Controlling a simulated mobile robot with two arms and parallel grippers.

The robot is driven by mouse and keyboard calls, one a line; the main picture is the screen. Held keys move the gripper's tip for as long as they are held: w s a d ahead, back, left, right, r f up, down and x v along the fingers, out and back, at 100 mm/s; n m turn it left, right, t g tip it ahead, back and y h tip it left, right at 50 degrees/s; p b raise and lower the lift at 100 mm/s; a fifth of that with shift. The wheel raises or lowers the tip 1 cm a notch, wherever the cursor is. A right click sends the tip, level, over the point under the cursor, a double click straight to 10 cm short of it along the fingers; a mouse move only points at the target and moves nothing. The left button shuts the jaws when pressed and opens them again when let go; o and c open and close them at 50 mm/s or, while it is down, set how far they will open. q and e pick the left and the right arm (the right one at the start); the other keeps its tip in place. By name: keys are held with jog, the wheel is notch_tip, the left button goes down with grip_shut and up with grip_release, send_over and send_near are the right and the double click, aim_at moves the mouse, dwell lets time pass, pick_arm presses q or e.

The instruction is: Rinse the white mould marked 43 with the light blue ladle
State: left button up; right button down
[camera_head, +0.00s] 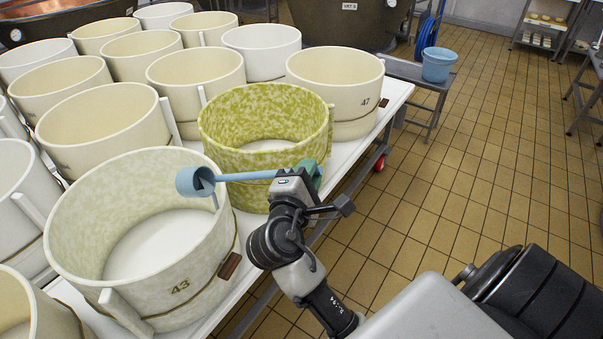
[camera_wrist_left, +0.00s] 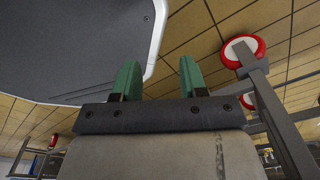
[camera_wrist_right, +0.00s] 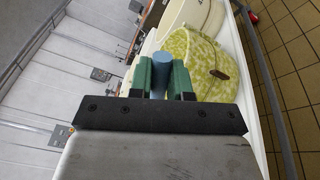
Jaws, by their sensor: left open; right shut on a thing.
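The white mould marked 43 (camera_head: 203,292) stands open at the front of the table, with a pale floor and faintly mottled walls. My right gripper (camera_head: 309,174) is shut on the ladle's handle, to the right of the mould; the handle (camera_wrist_right: 158,66) also shows between the fingers in the right wrist view. My left gripper (camera_wrist_left: 158,80) is open and empty, low above the tiled floor in the left wrist view.
A mottled yellow-green mould (camera_head: 262,134) stands just behind the handle. Mould 47 (camera_head: 350,70) and several cream or white moulds crowd the white table (camera_head: 396,92). A blue bucket (camera_head: 438,64) sits on a bench (camera_head: 405,72) at the back.

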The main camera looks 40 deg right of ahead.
pick_arm(q)
jog(key=w+f+b, duration=0.4)
jog(key=f+b, duration=0.3)
jog(key=b, duration=0.1)
jog(key=w+d+r+t+b, duration=0.1)
jog(key=w+d+r+b, duration=0.2)
jog(key=w+r, duration=1.1)
jog(key=shift+w+r+t+b, duration=0.4)
jog(key=shift+r+b, duration=0.9)
jog(key=shift+b, duration=0.4)
pick_arm(e)
notch_tip(320, 180, down, 12)
jog(key=s+d+m, duration=0.1)
jog(key=s+m, duration=0.1)
jog(key=m, duration=0.4)
jog(key=shift+s+d, duration=0.15)
jog(key=shift+d, duration=0.15)
pick_arm(q)
jog(key=shift+s+f, duration=0.1)
jog(key=shift+f, duration=0.05)
pick_arm(e)
jog(key=shift+f, duration=0.1)
